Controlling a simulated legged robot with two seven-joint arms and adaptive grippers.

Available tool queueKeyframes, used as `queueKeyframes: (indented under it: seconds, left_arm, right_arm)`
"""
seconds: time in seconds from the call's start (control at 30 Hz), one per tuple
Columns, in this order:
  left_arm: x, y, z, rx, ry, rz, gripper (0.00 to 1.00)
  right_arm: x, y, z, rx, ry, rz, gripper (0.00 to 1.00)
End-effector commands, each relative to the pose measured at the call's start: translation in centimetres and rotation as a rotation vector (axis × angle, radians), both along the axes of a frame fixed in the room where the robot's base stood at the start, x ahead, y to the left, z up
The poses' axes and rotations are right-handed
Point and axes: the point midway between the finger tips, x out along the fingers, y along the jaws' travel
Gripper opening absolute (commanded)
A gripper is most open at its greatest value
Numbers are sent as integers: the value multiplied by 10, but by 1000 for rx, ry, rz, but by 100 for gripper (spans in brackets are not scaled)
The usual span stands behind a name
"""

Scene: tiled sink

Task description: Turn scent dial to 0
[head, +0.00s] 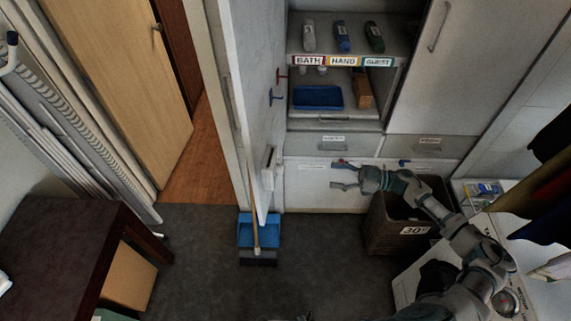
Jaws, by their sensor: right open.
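My right gripper (336,174) reaches in from the lower right, in front of the white lower drawer front. Its two fingers are apart, pointing left, with nothing between them. A small white box-like fitting (268,168) sits on the white upright panel to the left of the gripper, with a clear gap between them. I cannot make out a dial or any numbers on it, and no scent dial can be told for sure elsewhere. My left gripper is not in view.
A dark wicker basket (386,238) labelled 30° stands below my right forearm. A blue dustpan (258,230) and brush stand at the panel's foot. Open shelves (350,60) hold bottles and a blue tray (318,97). Dark floor (195,265) is free in the middle.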

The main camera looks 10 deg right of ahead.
Motion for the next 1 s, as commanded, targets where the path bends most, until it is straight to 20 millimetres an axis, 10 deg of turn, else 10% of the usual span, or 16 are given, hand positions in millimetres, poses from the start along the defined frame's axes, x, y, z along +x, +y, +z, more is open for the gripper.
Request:
queueKeyframes:
  seconds: [0.27, 0.6, 1.0]
  left_arm:
    - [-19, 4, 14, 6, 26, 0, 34]
    - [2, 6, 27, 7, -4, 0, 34]
    - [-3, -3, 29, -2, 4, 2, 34]
  right_arm:
    - [29, 57, 3, 9, -3, -1, 60]
    - [55, 119, 1, 10, -2, -4, 60]
    - [63, 140, -1, 6, -1, -5, 60]
